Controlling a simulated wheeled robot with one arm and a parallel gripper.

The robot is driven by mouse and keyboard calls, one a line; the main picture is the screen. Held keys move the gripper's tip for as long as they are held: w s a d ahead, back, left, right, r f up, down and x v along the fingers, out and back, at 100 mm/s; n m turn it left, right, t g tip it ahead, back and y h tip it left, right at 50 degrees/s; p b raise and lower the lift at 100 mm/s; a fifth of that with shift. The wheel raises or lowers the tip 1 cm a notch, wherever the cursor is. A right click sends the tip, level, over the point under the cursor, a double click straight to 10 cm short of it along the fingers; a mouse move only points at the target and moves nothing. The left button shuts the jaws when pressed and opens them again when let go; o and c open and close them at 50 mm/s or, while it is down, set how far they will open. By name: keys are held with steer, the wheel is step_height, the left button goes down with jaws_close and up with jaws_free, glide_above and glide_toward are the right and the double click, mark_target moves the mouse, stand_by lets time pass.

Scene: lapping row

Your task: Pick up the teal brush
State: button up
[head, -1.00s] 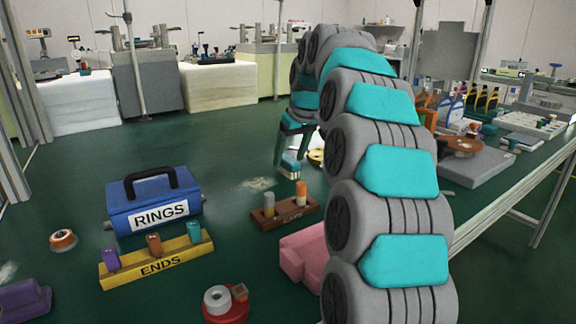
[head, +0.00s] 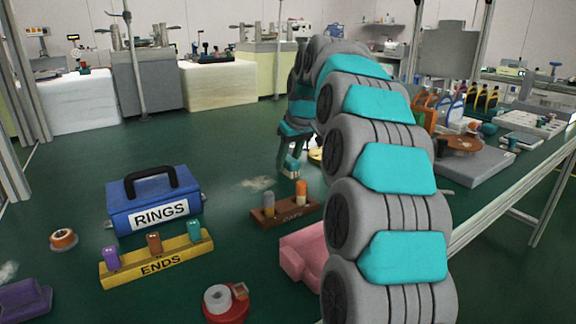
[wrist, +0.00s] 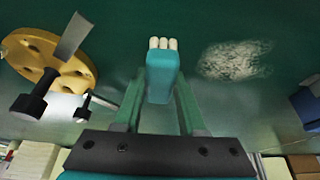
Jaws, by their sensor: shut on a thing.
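The teal brush (wrist: 160,76), a teal block with pale bristle tufts at its far end, is between the two green fingers of my gripper (wrist: 159,98) in the wrist view. My gripper is shut on it. In the head view the brush (head: 291,168) shows low between the fingers of my gripper (head: 291,160), beyond my arm. I cannot tell whether the brush still touches the green surface.
A yellow round holder (wrist: 45,62) with a dark-handled tool is beside the gripper. A brown rack (head: 285,212), a blue RINGS box (head: 150,205), a yellow ENDS rack (head: 160,262) and a pink block (head: 303,258) stand nearer. A pale dust patch (wrist: 235,60) lies right of the brush.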

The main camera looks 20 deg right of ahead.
mark_target(288, 157)
jaws_close()
step_height(288, 157, up, 8)
steer(key=p, duration=0.3)
steer(key=shift+f+p, duration=0.15)
steer(key=shift+p, duration=0.25)
steer(key=shift+r, duration=1.1)
steer(key=shift+o, duration=2)
jaws_free()
jaws_close()
